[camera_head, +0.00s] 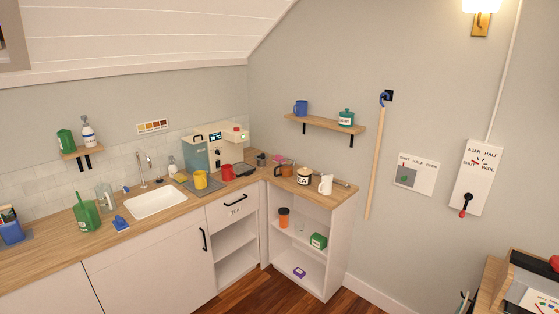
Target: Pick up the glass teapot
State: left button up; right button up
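A small see-through pot with amber-brown contents (286,169), which looks like the glass teapot, stands on the wooden counter near the back corner. A pale canister with dark lettering (304,176) stands to its right, and a small pink thing is close on its left. Its spout and handle are too small to make out clearly. A clear glass vessel (104,198) also stands left of the sink; I cannot tell its kind. Neither of my grippers is in view.
A white jug (326,184) stands near the counter's right end. Red (227,172) and yellow (200,180) mugs stand before the coffee machine (196,152). A wall shelf (322,124) hangs above the pot. Open shelves lie below the counter. The floor in front looks clear.

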aim_at(285, 167)
jog(key=z, duration=0.5)
jog(key=i, duration=2.05)
jog(key=u, duration=0.3)
jog(key=i, duration=1.6)
jog(key=u, duration=0.45)
